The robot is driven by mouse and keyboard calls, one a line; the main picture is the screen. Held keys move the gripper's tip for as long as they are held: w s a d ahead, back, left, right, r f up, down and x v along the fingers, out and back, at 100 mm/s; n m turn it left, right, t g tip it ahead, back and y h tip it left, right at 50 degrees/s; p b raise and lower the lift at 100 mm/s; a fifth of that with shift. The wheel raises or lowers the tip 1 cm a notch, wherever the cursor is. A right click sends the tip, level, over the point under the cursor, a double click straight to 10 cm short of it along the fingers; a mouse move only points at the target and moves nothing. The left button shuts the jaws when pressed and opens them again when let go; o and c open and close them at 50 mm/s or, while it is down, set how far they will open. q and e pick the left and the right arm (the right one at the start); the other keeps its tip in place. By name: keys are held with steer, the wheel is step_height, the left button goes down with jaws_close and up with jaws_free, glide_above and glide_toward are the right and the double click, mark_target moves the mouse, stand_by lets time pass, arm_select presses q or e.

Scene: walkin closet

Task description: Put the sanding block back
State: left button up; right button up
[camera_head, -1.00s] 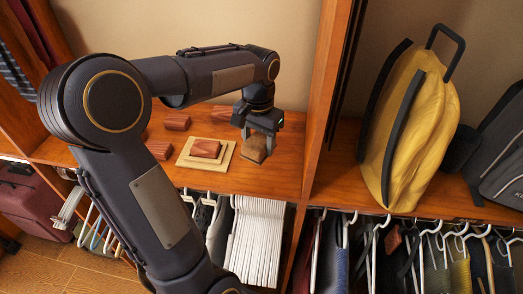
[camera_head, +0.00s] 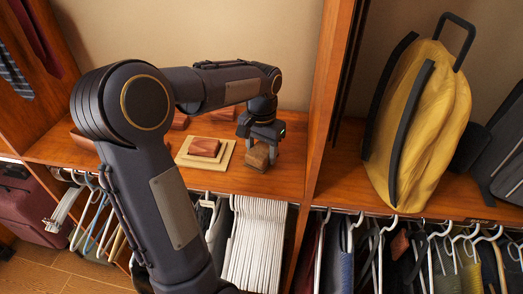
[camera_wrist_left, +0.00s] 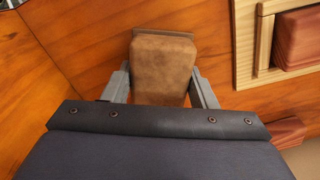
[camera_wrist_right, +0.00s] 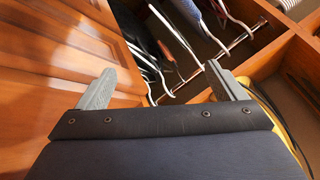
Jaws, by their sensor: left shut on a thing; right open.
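A brown block with a worn, suede-like face, which looks like the sanding block (camera_head: 257,157), is between the fingers of my left gripper (camera_head: 263,146). In the left wrist view the block (camera_wrist_left: 163,68) sits between both fingers, over the wooden shelf; I cannot tell if it touches the shelf. To its left in the head view is a pale wooden frame or tray (camera_head: 183,158) with a reddish block (camera_head: 204,147) in it. My right gripper (camera_wrist_right: 162,85) is open and empty in the right wrist view, near hanging clothes and a panelled wooden door.
More reddish blocks (camera_head: 180,121) lie on the shelf (camera_head: 292,165), partly behind my left arm. An upright divider (camera_head: 325,100) stands right of the gripper, with a yellow bag (camera_head: 428,120) beyond it. White hangers (camera_head: 258,240) hang below. Bare shelf lies between block and divider.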

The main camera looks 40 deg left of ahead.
mark_target(261, 150)
arm_select(q)
steer(key=o, duration=0.9)
steer(key=shift+o, duration=0.2)
step_height(261, 150, up, 12)
steer(key=shift+r, duration=0.15)
steer(key=s+d+f+t+h, duration=0.2)
steer(key=s+d+f, duration=0.3)
steer(key=s+d, duration=0.2)
steer(key=s+d+f+t+h, duration=0.1)
steer(key=s+d+f+t, duration=0.2)
steer(key=s+d+f, duration=0.3)
steer(key=s+d, duration=0.1)
steer(key=s, duration=0.4)
steer(key=shift+s+d+n+t+h, duration=0.3)
steer(key=shift+d+h, duration=0.1)
steer(key=shift+s+f, duration=0.1)
